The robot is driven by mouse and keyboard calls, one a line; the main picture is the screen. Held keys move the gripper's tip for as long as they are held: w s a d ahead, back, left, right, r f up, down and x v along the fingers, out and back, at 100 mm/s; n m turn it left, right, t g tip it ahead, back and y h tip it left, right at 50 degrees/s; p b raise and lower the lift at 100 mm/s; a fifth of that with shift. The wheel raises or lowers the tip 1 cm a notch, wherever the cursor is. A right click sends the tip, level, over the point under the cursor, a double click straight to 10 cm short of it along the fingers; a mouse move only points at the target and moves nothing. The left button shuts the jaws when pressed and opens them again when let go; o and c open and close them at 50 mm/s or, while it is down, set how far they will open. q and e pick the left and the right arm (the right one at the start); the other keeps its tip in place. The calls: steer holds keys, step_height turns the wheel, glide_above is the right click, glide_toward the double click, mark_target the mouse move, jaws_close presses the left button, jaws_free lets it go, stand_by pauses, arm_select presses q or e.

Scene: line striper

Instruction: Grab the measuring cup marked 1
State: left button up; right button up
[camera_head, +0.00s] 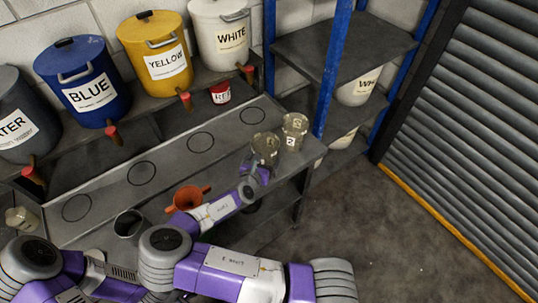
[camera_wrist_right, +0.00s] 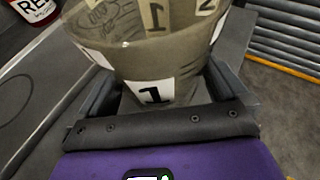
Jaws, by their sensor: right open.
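The clear measuring cup marked 1 (camera_head: 265,146) stands on the bench's right end, just left of the cup marked 2 (camera_head: 294,128). In the right wrist view the cup marked 1 (camera_wrist_right: 150,70) fills the space between the fingers, its black 1 label facing me. My right gripper (camera_head: 259,172) is open at the near side of that cup, with one finger on each side of it (camera_wrist_right: 158,88). Whether the fingers touch the cup cannot be told. My left gripper is not in view.
A small red can (camera_head: 220,92) stands behind the cups to the left. An orange funnel-like container (camera_head: 187,197) and a metal cup (camera_head: 129,224) stand on the bench (camera_head: 235,128). Blue (camera_head: 83,84), yellow (camera_head: 160,52) and white (camera_head: 222,35) buckets line the shelf behind. A blue rack post (camera_head: 333,75) rises close right.

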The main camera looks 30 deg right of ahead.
steer(key=shift+s+r, duration=0.1)
steer(key=shift+c, duration=0.8)
steer(key=c, duration=0.5)
steer(key=shift+c, duration=0.2)
